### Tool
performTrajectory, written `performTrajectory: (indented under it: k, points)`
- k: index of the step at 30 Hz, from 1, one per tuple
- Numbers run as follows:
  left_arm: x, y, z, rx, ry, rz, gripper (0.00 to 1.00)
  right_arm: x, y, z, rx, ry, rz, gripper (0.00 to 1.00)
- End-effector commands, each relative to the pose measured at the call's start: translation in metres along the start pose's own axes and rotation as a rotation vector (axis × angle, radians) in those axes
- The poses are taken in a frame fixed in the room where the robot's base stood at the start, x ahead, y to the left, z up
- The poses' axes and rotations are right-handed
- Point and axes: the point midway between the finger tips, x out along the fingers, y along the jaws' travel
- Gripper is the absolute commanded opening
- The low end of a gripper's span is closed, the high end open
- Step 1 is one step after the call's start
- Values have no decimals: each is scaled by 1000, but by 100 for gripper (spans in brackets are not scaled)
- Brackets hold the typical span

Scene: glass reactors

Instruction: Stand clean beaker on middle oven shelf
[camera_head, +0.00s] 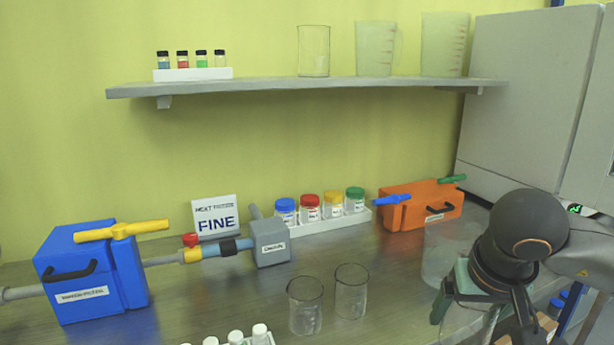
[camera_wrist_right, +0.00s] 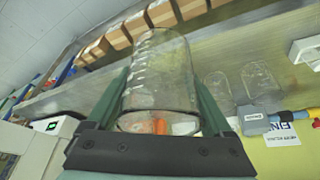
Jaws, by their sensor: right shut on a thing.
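A large clear beaker (camera_head: 440,250) is held by my right gripper (camera_head: 458,285) above the right part of the bench. In the right wrist view, the beaker (camera_wrist_right: 163,75) lies between the two green fingers of the right gripper (camera_wrist_right: 160,100); it looks empty. A tall grey cabinet (camera_head: 525,85), which may be the oven, stands at the right. A small green display shows beside my arm; in the wrist view it sits on a white housing (camera_wrist_right: 50,140). No oven shelf is visible. My left gripper is not in view.
Two small beakers (camera_head: 305,310) (camera_head: 351,292) stand at front centre. A blue valve box (camera_head: 85,275), grey block (camera_head: 270,243), jar rack (camera_head: 340,222) and orange valve box (camera_head: 425,205) line the bench. A wall shelf (camera_head: 270,87) carries vials and glassware.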

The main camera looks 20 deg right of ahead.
Motion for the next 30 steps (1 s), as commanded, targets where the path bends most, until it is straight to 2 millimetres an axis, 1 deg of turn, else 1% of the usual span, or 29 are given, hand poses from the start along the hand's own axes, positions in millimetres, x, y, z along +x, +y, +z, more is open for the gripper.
performTrajectory:
  k: [1, 2, 3, 6, 9, 12, 14, 16, 21, 24, 30]
  points:
    - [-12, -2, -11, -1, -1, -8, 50, -7, -18, 0, -58, -4, -20, 26]
    - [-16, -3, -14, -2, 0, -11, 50, -7, -28, 1, -90, -3, -33, 26]
    - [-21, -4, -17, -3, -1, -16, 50, -7, -43, 4, -133, -2, -52, 26]
    - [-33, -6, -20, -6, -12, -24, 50, -8, -77, 16, -241, 0, -101, 26]
    - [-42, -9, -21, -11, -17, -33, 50, -8, -104, 29, -327, 1, -146, 26]
    - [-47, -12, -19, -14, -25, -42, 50, -9, -121, 39, -384, 4, -179, 26]
    - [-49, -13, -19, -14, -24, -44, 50, -8, -127, 44, -404, 3, -190, 26]
    - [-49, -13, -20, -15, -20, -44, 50, -2, -131, 50, -416, 1, -198, 26]
    - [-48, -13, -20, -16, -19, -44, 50, 23, -132, 62, -420, -1, -200, 26]
    - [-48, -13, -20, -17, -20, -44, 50, 32, -132, 66, -420, 2, -200, 26]
    - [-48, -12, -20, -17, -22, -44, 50, 34, -132, 66, -419, 7, -201, 26]
